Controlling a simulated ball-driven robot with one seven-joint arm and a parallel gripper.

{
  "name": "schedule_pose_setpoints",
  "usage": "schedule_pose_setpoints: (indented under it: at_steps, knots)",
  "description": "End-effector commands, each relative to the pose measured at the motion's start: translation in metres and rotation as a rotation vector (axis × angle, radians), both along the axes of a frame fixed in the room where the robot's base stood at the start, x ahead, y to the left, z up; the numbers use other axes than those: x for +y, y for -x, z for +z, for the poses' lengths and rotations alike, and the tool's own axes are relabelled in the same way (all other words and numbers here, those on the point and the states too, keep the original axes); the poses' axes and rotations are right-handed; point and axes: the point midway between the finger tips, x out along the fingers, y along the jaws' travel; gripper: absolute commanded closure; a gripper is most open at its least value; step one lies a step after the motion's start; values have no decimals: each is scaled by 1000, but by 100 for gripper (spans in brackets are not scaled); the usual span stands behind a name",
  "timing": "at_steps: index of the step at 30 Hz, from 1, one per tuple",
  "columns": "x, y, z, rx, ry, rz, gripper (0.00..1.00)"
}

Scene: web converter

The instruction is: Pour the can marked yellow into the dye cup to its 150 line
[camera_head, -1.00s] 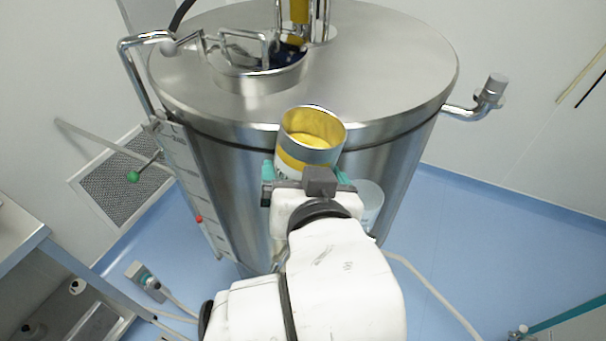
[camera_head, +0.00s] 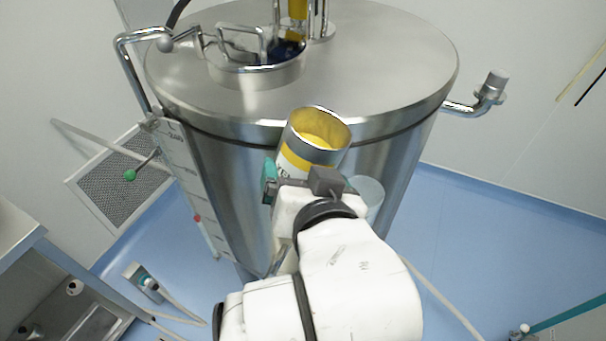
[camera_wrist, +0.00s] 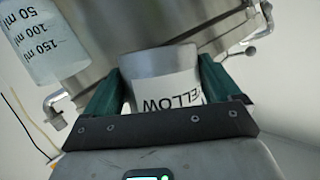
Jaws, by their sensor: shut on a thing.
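The can marked yellow (camera_head: 312,140) is open-topped, with yellow liquid inside, and tilts to the right in the head view. My gripper (camera_head: 300,180) is shut on it; in the wrist view its green fingers (camera_wrist: 165,90) stand either side of the can (camera_wrist: 165,85), whose label shows part of "YELLOW". The dye cup (camera_wrist: 50,40) is translucent, with 50, 100 and 150 ml marks, at the upper left of the wrist view. In the head view the cup (camera_head: 369,195) is partly hidden beside my gripper, lower right of the can. No liquid shows leaving the can.
A large steel vessel (camera_head: 380,60) stands directly behind the can, with an open hatch (camera_head: 255,75) on its lid and a level gauge (camera_head: 185,165) at its left. A pipe fitting (camera_head: 485,95) sticks out at right.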

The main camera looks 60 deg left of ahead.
Motion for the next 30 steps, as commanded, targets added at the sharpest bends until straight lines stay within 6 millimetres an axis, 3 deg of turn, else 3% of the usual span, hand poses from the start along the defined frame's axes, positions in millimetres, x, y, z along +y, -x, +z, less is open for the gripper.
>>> schedule_pose_setpoints:
  at_steps: [30]
  knots:
    - [-2,-3,-8,88,-53,0,58]
